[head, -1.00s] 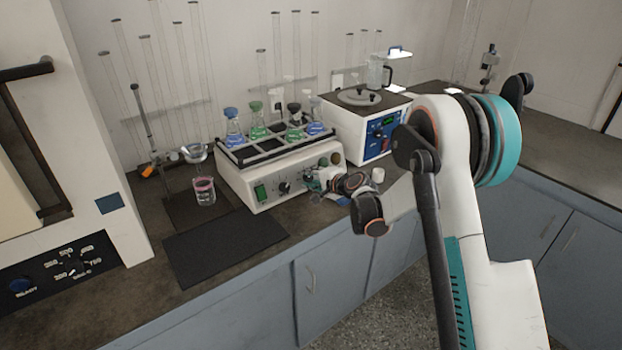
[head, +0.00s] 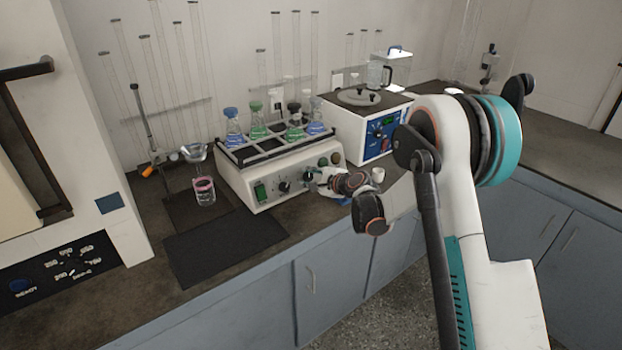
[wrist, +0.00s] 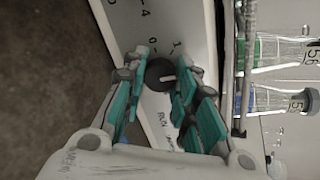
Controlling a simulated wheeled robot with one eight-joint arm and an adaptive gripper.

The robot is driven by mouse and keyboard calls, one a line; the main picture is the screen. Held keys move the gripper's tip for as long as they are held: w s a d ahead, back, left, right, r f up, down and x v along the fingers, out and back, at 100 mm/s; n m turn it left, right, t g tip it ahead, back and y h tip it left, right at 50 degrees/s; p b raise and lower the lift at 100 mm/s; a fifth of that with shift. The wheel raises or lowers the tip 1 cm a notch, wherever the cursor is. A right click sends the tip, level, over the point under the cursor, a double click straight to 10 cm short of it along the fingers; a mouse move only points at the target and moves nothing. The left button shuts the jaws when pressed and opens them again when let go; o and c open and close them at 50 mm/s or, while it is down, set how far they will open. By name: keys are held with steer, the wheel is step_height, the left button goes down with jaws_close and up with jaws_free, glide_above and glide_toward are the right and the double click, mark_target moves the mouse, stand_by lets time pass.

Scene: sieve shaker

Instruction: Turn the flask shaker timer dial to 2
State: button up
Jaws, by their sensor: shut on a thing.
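The flask shaker (head: 262,192) is a white box on the bench with a green switch and dark dials on its front panel. My gripper (head: 308,180) is at the right part of that panel in the head view. In the wrist view my gripper (wrist: 158,76) has its teal-padded fingers on both sides of the dark round timer dial (wrist: 157,70), shut on it. The dial's white pointer mark shows toward its right side. Printed marks 0, 1 and 4 show on the panel above it, and the fingers hide other marks.
Flasks with blue and green liquid stand in the rack on top of the shaker (head: 290,148). A white and blue device (head: 350,130) stands at its right.

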steer(key=o, duration=1.1)
steer(key=shift+f, duration=0.1)
steer(key=shift+d, duration=0.1)
steer(key=v, duration=1.2)
